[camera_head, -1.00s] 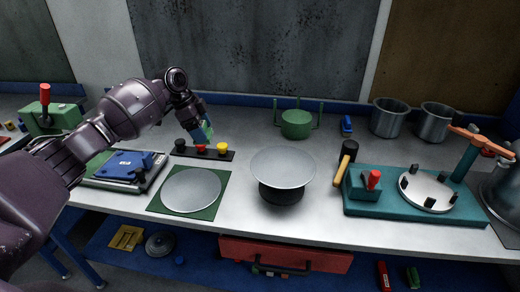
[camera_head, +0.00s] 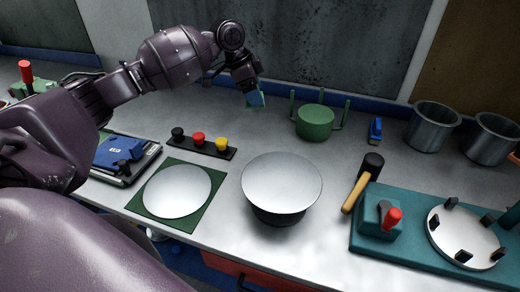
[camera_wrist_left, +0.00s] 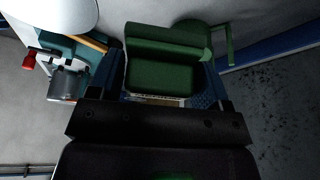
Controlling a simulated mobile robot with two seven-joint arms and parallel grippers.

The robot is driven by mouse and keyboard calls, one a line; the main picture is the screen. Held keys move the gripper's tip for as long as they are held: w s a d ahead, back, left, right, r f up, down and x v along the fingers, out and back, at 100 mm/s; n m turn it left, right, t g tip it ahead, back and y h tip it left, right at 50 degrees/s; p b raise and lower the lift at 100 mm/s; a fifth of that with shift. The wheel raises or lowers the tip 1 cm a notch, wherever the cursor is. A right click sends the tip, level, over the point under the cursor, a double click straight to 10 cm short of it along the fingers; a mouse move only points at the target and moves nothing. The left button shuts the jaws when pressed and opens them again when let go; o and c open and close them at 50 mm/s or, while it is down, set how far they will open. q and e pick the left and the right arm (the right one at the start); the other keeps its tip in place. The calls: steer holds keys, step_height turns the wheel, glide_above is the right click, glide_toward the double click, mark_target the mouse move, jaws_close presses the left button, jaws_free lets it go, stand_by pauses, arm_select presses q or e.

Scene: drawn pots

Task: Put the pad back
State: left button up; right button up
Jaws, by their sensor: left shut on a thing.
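My left gripper (camera_head: 256,98) is shut on a small green pad (camera_wrist_left: 162,76) and holds it above the bench, left of the green pot (camera_head: 314,122). In the left wrist view the pad lies between the two fingers (camera_wrist_left: 162,85), with blue showing beside it. In the head view the pad is small and partly covered by the fingers. The green pot shows behind the pad in the left wrist view. My right gripper is in neither view.
A pale disc (camera_head: 177,190) lies on a green mat (camera_head: 138,201). A wide dish (camera_head: 282,180) stands on a dark base. A black strip with coloured knobs (camera_head: 222,151), a mallet (camera_head: 358,189), a teal fixture (camera_head: 366,246) and steel pots (camera_head: 433,126) stand around.

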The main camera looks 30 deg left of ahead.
arm_select(q)
step_height(320, 180, down, 5)
glide_above(255, 155)
step_height(255, 155, down, 11)
steer(key=shift+r, duration=0.1)
step_height(255, 155, down, 3)
steer(key=shift+f, duration=0.4)
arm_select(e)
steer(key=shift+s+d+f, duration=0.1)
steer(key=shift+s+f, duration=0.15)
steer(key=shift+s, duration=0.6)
arm_select(q)
steer(key=shift+f, duration=0.15)
steer(key=o, duration=0.8)
steer(key=shift+o, duration=0.8)
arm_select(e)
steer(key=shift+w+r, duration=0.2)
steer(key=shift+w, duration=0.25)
